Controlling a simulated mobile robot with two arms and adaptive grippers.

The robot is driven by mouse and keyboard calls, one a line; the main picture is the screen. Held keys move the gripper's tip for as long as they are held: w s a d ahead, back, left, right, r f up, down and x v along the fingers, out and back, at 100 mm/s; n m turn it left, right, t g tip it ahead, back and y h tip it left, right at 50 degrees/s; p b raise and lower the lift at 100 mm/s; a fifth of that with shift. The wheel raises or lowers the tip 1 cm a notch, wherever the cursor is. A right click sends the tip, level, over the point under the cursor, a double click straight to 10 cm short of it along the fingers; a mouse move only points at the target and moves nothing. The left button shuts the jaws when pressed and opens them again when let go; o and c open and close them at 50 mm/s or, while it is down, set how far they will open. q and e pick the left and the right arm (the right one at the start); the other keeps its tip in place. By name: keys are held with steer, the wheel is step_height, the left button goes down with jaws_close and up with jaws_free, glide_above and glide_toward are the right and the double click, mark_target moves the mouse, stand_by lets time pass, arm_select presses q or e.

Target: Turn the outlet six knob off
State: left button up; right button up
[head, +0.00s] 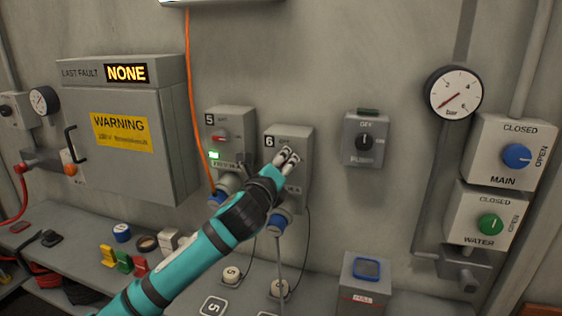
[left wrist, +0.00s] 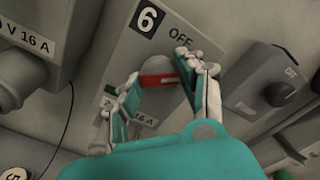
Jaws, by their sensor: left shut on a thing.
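The outlet six box (head: 272,134) is a grey wall box marked 6, with a blue socket (head: 280,218) below it. Its label and the word OFF show in the left wrist view. The outlet six knob (left wrist: 158,80) has a red bar and sits between the two fingers of my left gripper (left wrist: 160,78). The gripper is shut on it. In the head view my left gripper (head: 287,159) covers the knob. The red bar lies nearly level in the left wrist view, though that view is tilted. My right gripper is in neither view.
The outlet five box (head: 230,118) stands close on the left, with a red knob and lit green lamp. A purge box (head: 364,138) with a black knob is on the right. Main (head: 516,155) and water (head: 490,224) valves are farther right. Cords hang below the outlets.

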arm_select(q)
steer(key=n+p, duration=0.1)
steer(key=n, duration=0.9)
steer(key=shift+n, duration=0.3)
stand_by(0.4)
steer(key=o, duration=1.2)
steer(key=shift+s, duration=0.1)
steer(key=v, duration=1.2)
